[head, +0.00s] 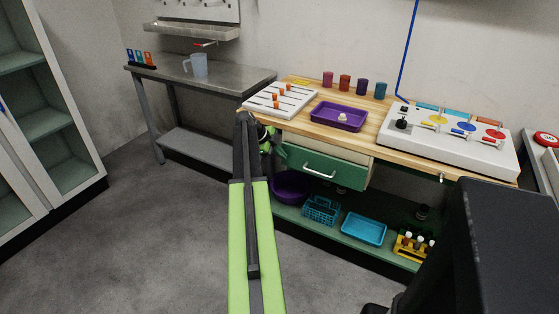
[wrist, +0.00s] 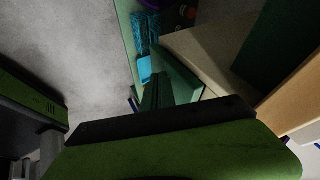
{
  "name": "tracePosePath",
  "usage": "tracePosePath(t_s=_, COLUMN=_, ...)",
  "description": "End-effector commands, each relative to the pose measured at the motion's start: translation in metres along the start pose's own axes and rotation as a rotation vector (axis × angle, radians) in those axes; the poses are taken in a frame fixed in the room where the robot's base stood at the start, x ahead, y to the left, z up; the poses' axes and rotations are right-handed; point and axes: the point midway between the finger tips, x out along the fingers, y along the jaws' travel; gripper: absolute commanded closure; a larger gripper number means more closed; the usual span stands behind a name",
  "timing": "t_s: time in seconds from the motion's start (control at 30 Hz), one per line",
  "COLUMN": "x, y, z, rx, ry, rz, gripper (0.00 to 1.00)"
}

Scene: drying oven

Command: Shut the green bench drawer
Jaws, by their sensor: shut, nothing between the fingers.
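The green bench drawer (head: 325,174) hangs below the wooden top of the bench, at the centre of the head view. Its green front has a pale bar handle (head: 319,173). The front seems to stand out from the bench, but how far is hard to tell. A green panel, probably the drawer front, shows in the wrist view (wrist: 180,72). My gripper (head: 268,139) is shut and empty at the left end of the drawer, partly hidden by my arm. Its dark fingers reach toward the green panel in the wrist view (wrist: 157,92). I cannot tell whether they touch it.
The bench top holds a purple tray (head: 318,112), a white slotted board (head: 265,103) and a white control panel (head: 455,148). The lower shelf holds a blue basket (head: 321,211) and a blue tray (head: 363,240). A metal table (head: 235,80) stands left. Grey floor (head: 150,220) is clear at left.

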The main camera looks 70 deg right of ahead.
Motion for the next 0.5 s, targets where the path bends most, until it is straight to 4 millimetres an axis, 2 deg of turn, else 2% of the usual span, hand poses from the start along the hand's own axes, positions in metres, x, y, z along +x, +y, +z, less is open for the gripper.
tracePosePath(t_s=0.2, x=-0.003, y=-0.006, z=0.01, rx=-0.012, ry=-0.008, rz=-0.01, gripper=1.0)
tracePosePath(t_s=0.5, x=-0.005, y=-0.006, z=0.014, rx=-0.017, ry=-0.008, rz=-0.017, gripper=1.0)
